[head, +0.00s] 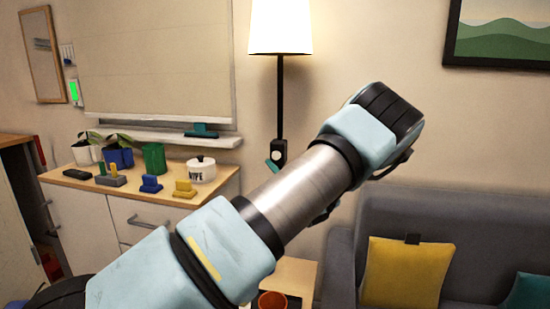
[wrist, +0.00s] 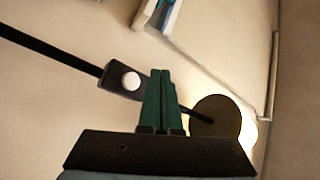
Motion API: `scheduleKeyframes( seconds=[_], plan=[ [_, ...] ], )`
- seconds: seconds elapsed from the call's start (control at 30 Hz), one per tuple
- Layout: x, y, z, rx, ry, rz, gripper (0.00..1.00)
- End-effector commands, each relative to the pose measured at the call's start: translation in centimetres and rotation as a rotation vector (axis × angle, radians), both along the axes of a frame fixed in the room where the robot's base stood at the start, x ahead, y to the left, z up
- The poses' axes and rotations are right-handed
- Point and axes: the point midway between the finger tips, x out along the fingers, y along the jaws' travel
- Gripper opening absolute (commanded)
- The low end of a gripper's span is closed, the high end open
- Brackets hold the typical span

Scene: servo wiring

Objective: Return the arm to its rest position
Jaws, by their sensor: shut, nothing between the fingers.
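My gripper (wrist: 160,75) shows in the wrist view as two dark green fingers pressed together, with nothing between them. They are near a black switch box with a white round knob (wrist: 130,82) on the lamp's pole; I cannot tell whether they touch it. In the head view my arm reaches from the lower left up to a bend at right of centre. It hides most of the hand. A small teal tip (head: 273,165) shows just below the switch box (head: 279,152) and may be my fingers.
The floor lamp's lit shade (head: 281,27) is above. A cabinet (head: 150,215) with pots and small blocks stands left, below a window blind. A grey sofa (head: 480,225) with a yellow cushion (head: 400,272) is right. A low table with a reddish cup (head: 272,300) is below my arm.

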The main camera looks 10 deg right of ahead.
Motion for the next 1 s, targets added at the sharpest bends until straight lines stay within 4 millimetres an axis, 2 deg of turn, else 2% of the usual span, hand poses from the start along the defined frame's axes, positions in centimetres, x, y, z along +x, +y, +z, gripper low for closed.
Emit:
scheduleKeyframes(
  seconds=[0.07, 0.17, 0.33, 0.47, 0.57, 0.67, 0.8, 1.0],
  plan=[
    [0.2, 0.3, 0.0, -0.007, 0.009, 0.001, 0.0],
    [1.1, 2.0, -0.5, -0.056, 0.071, 0.001, 0.0],
    [2.6, 7.9, -2.9, -0.292, 0.329, -0.008, 0.0],
    [0.9, 12.0, -4.7, -0.531, 0.567, -0.011, 0.0],
    [-2.0, 14.3, -5.2, -0.698, 0.736, -0.002, 0.0],
    [-6.0, 16.3, -5.0, -0.843, 0.895, 0.018, 0.0],
    [-13.2, 19.1, -3.7, -0.986, 1.1, 0.079, 0.0],
    [-23.5, 23.4, -1.9, -1.055, 1.308, 0.233, 0.0]
  ],
)
